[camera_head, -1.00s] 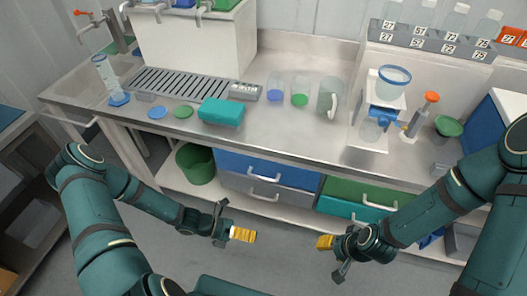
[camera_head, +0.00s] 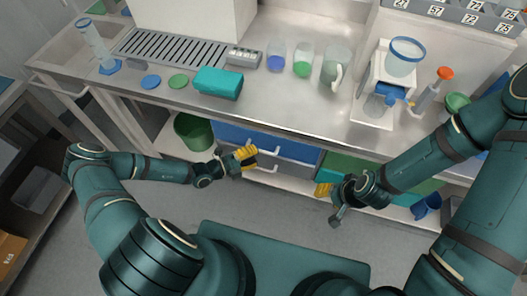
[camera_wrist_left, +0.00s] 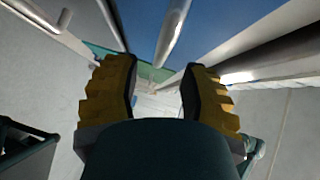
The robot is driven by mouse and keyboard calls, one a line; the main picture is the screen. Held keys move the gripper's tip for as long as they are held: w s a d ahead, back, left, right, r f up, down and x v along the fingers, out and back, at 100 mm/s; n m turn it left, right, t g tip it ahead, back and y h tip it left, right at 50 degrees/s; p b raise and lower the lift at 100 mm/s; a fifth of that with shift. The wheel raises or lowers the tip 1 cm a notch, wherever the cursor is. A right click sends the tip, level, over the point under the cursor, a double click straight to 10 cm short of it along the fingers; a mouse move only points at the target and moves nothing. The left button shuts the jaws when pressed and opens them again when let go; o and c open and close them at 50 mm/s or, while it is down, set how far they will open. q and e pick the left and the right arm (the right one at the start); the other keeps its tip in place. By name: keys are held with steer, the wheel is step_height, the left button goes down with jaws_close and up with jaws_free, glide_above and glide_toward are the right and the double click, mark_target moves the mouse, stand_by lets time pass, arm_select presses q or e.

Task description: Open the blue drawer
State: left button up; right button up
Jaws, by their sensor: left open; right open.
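The blue drawer (camera_head: 297,151) is under the counter, left of the green drawer, and looks shut. My left gripper (camera_head: 246,155) is in front of its left part and hides some of its front and handle. In the left wrist view, the yellow fingers of my left gripper (camera_wrist_left: 159,88) are apart with nothing held between them. A blue surface (camera_wrist_left: 140,20) and a pale bar (camera_wrist_left: 172,28) lie beyond the fingertips; I cannot tell whether they touch. My right gripper (camera_head: 323,188) is open and empty in front of the green drawer (camera_head: 347,167).
A grey drawer (camera_head: 290,172) with its own handle lies below the blue one. A green bucket (camera_head: 194,131) stands on the lower shelf to the left. The counter (camera_head: 250,108) overhangs the drawers and holds a teal box (camera_head: 217,82) and several vessels.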

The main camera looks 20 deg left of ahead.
mark_target(263, 152)
arm_select(q)
steer(key=shift+x, duration=2.2)
jaws_close()
